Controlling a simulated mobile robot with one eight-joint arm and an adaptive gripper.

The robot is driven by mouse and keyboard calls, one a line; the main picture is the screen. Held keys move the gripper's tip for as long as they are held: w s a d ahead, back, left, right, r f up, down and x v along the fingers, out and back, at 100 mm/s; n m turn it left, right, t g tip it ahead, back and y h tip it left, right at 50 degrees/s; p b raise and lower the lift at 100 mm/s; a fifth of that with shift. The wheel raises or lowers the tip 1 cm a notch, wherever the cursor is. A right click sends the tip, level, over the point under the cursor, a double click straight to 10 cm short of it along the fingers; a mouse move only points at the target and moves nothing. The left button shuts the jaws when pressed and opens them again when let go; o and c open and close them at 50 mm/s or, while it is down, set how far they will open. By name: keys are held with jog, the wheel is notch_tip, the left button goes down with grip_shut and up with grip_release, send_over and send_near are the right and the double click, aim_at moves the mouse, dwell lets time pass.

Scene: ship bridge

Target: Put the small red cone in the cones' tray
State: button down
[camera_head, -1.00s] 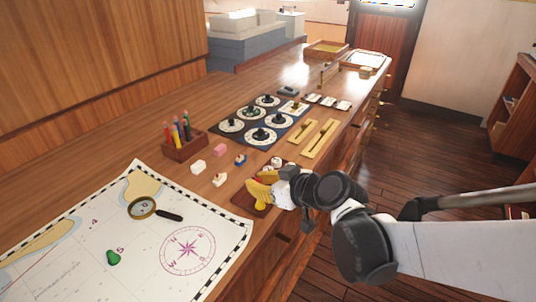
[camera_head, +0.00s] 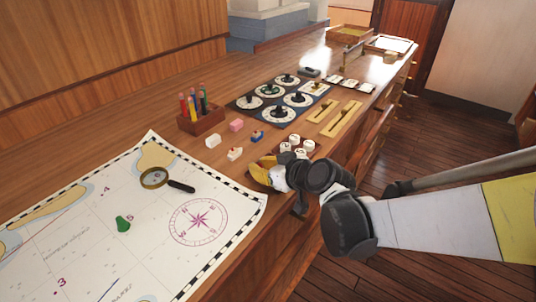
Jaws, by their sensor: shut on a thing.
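My gripper (camera_head: 264,174), with yellow fingers, is low over the front edge of the wooden counter, just right of the chart's upper right corner. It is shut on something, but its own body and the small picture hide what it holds. I cannot make out a small red cone. No tray can be clearly told as the cones' tray; several white pieces with dark marks (camera_head: 296,147) stand just behind my gripper.
The chart (camera_head: 100,235) carries a magnifying glass (camera_head: 155,178) and a green piece (camera_head: 123,223). Bare wood lies left of the pen box.

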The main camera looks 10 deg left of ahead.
jog(key=c, duration=1.4)
grip_release()
jog(key=shift+f, duration=0.1)
jog(key=shift+c, duration=0.2)
jog(key=shift+r, duration=0.3)
jog(key=p+v, duration=0.5)
jog(key=v, duration=0.7)
jog(key=shift+f, duration=0.1)
jog(key=s+d+m+h, duration=0.5)
jog(key=s+d, duration=0.1)
jog(key=d, duration=0.7)
jog(key=s+d+r+m+h, duration=0.1)
jog(key=s+d+m+h, duration=0.3)
jog(key=d, duration=0.9)
jog(key=s+m, duration=0.1)
jog(key=s, duration=0.1)
jog(key=shift+s+d+g+h, duration=0.25)
jog(key=shift+g+h, duration=0.05)
jog(key=shift+h, duration=0.1)
jog(key=shift+r, duration=0.15)
